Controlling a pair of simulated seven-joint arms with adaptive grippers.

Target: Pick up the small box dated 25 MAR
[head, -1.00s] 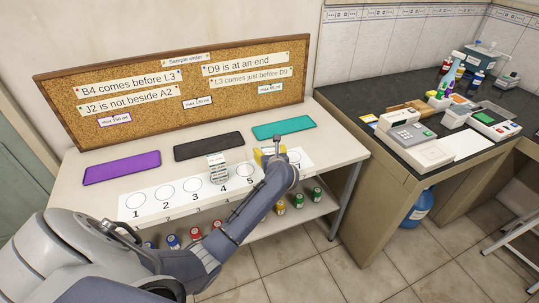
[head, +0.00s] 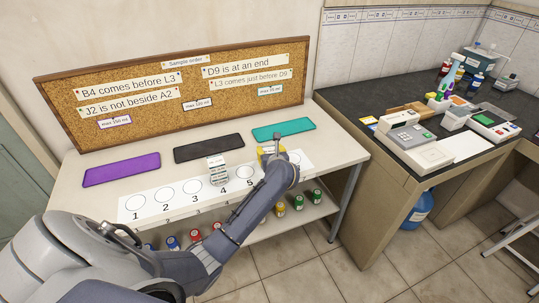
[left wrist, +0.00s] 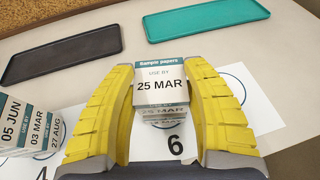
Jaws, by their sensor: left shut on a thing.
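The small box dated 25 MAR (left wrist: 160,88) shows between my fingers in the left wrist view, its label facing the camera. The label also reads "Sample papers" and "USE BY". My left gripper (left wrist: 160,100) has its yellow fingers on both sides of this box and is shut on it, just behind the printed number 6. In the head view my left gripper (head: 270,155) is at the right part of the white numbered strip (head: 150,212), and my arm largely hides the box. My right gripper is not in view.
A stack of boxes (head: 217,170) stands by number 4; in the left wrist view its labels (left wrist: 22,130) include 05 JUN, 03 MAR and 27 AUG. Purple (head: 122,169), black (head: 209,146) and teal (head: 284,130) mats lie behind. Several coloured jars (head: 299,202) stand on the shelf below.

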